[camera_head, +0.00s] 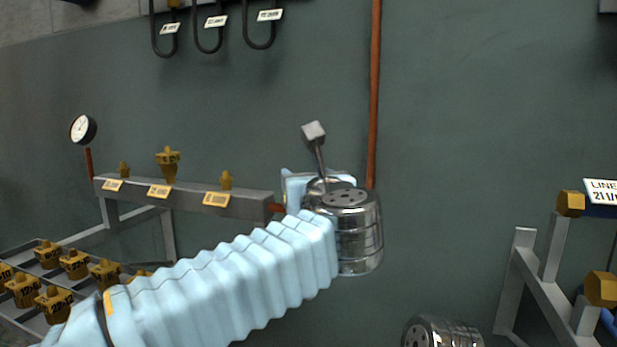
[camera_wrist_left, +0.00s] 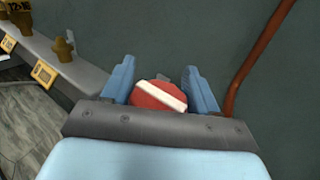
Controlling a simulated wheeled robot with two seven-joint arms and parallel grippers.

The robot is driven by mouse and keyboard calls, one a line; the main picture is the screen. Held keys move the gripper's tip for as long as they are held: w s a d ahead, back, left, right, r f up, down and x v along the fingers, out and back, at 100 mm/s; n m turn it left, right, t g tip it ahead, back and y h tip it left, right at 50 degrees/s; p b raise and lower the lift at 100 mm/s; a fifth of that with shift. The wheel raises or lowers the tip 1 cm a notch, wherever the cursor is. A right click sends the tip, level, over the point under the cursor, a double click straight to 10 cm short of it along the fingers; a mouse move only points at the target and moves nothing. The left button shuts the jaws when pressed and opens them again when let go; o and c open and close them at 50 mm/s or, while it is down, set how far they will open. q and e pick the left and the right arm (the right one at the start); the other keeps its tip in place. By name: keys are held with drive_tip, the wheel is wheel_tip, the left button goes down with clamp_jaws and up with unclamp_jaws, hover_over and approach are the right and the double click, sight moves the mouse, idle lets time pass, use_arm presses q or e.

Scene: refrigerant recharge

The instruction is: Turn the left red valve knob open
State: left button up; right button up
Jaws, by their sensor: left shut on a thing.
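The red valve knob (camera_wrist_left: 158,97) is round with a white bar across its face. It shows in the left wrist view between the two light blue fingers of my left gripper (camera_wrist_left: 160,88). The gripper is shut on the knob, with a finger at its left and right sides. The white bar slants slightly down to the right. In the head view my left arm reaches in from the left, and its metal wrist hides the knob and most of the gripper. My right gripper is not in view.
A grey manifold rail (camera_head: 240,201) with brass fittings and yellow tags runs left of my gripper. A copper pipe (camera_head: 374,90) rises behind the wrist. A gauge (camera_head: 83,129) stands at left. Brass parts (camera_head: 47,254) sit on a lower-left rack. A metal frame (camera_head: 525,260) stands at right.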

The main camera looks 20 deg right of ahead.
use_arm(q)
drive_tip(key=shift+a+n+y, duration=0.1)
drive_tip(key=shift+n+y, duration=0.3)
drive_tip(key=shift+y, duration=0.3)
drive_tip(key=o, duration=1)
drive_tip(key=shift+c, duration=0.2)
drive_tip(key=s+b, duration=0.1)
drive_tip(key=s, duration=1.2)
drive_tip(key=shift+s+b, duration=0.35)
drive_tip(key=shift+s, duration=0.05)
